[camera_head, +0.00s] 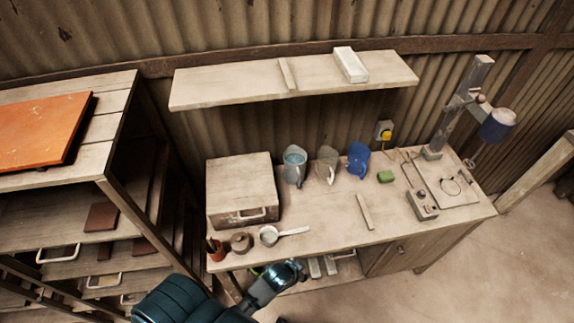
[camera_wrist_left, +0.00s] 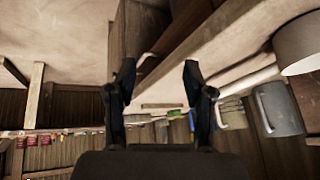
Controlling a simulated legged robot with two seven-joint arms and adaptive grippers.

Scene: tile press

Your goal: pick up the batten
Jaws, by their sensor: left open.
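A thin pale wooden strip, which looks like the batten (camera_head: 365,211), lies flat on the middle of the workbench (camera_head: 330,222), near its front edge. A similar short strip (camera_head: 286,73) lies on the wall shelf. My left arm comes in from the bottom in the head view and ends at the bench's front edge, to the left of the batten and apart from it. My left gripper (camera_wrist_left: 158,68) shows in the left wrist view with its two dark fingers spread and nothing between them. My right gripper is not in view.
A control box (camera_head: 422,205) and press stand on the right. Bench around the batten is clear.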

